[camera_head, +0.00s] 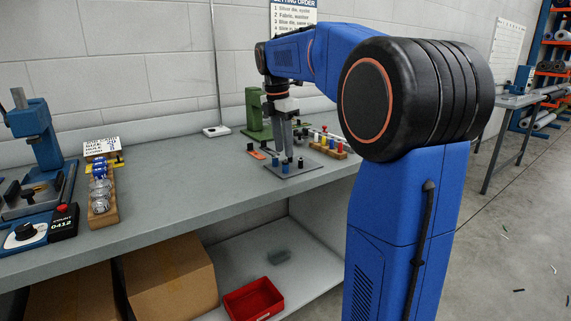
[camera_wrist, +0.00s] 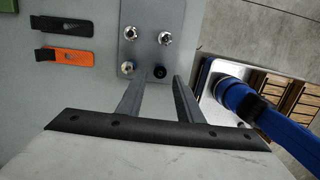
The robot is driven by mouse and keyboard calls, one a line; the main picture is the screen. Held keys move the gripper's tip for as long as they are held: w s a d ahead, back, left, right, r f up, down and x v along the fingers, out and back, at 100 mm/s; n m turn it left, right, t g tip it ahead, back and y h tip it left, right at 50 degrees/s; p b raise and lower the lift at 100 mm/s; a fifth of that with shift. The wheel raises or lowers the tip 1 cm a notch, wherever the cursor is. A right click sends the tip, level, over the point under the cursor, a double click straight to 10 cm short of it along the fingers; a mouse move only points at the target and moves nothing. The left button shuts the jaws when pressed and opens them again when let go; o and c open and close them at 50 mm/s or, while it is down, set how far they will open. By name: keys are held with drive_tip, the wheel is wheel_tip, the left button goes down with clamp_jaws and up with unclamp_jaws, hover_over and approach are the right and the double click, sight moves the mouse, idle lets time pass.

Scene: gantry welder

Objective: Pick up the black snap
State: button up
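The black snap (camera_wrist: 160,71) shows in the wrist view on a grey metal plate (camera_wrist: 146,10). It sits in line with the gap between my two fingers, close to their tips, with some space on each side. My gripper (camera_wrist: 159,79) is open and empty; I cannot tell its exact height above the snap. Two silver-looking fittings and a brass-toned one (camera_wrist: 127,68) stand on the same plate. In the head view, my gripper (camera_head: 288,158) points down over the plate (camera_head: 310,170), where small blue and black pieces stand.
A black strip (camera_wrist: 60,24) and an orange strip (camera_wrist: 64,56) lie left of the plate. In the head view, a wooden rack of coloured pieces (camera_head: 341,154) and a green press (camera_head: 254,112) stand nearby. The bench's left-middle (camera_head: 180,180) is clear.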

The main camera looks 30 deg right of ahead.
sight(285, 162)
drive_tip(key=shift+d+f, duration=0.2)
drive_tip(key=shift+f, duration=1.25)
clamp_jaws()
